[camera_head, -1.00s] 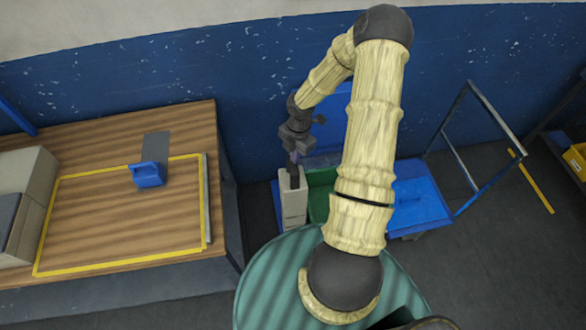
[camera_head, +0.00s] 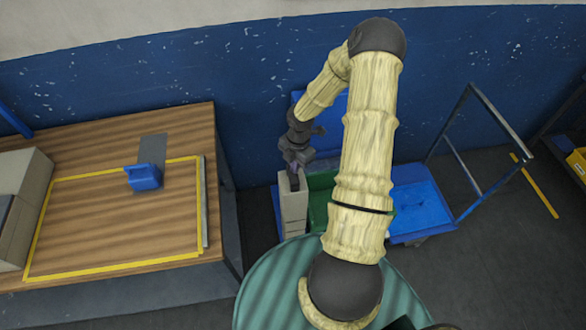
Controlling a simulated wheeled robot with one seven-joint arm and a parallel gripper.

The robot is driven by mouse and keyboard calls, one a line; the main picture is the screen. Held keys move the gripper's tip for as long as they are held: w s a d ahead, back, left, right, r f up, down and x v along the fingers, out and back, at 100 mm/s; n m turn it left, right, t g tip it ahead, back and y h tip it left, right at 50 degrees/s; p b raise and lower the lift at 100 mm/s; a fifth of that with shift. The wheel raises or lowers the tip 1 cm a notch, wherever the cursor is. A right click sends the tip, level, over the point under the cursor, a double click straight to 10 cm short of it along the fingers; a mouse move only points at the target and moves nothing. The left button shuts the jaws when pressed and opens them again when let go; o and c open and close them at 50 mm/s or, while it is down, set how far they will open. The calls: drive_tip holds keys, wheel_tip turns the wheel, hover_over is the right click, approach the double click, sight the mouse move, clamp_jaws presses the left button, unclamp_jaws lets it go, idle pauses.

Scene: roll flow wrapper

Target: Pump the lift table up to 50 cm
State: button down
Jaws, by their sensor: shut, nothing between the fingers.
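The lift table (camera_head: 420,205) shows as a low blue platform with a dark tubular push handle (camera_head: 462,128) on its right; my arm hides its left part. I cannot make out a pump pedal or a height mark. My gripper (camera_head: 294,182) is shut and empty. It points down at the top of a pale grey block-like stack (camera_head: 293,212) left of the platform; I cannot tell whether it touches it.
A green bin (camera_head: 320,205) stands between the grey stack and my arm. A wooden workbench (camera_head: 110,210) with a yellow-outlined area and a blue scoop-like item (camera_head: 144,177) is at the left. A yellow bin (camera_head: 577,160) is at the far right. Dark floor is clear at the lower right.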

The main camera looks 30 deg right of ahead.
drive_tip(key=shift+w+d+r+p, duration=0.1)
drive_tip(key=shift+d+r+p, duration=0.2)
drive_tip(key=shift+p, duration=0.5)
drive_tip(key=shift+w+d+r+p, duration=0.1)
drive_tip(key=shift+w+d+p, duration=0.05)
drive_tip(key=shift+d+p, duration=0.35)
drive_tip(key=shift+w+d+r+p, duration=0.1)
drive_tip(key=shift+w+d+p, duration=0.05)
drive_tip(key=shift+d+p, duration=0.3)
drive_tip(key=shift+w+d+f, duration=0.1)
drive_tip(key=shift+d+f, duration=0.05)
drive_tip(key=shift+d, duration=0.1)
drive_tip(key=shift+a, duration=0.1)
wheel_tip(320, 180, up, 17)
drive_tip(key=d+b, duration=0.1)
drive_tip(key=b, duration=0.2)
drive_tip(key=shift+w+d+b, duration=0.3)
drive_tip(key=shift+d+b, duration=0.05)
drive_tip(key=shift+d, duration=0.05)
drive_tip(key=shift+a, duration=0.1)
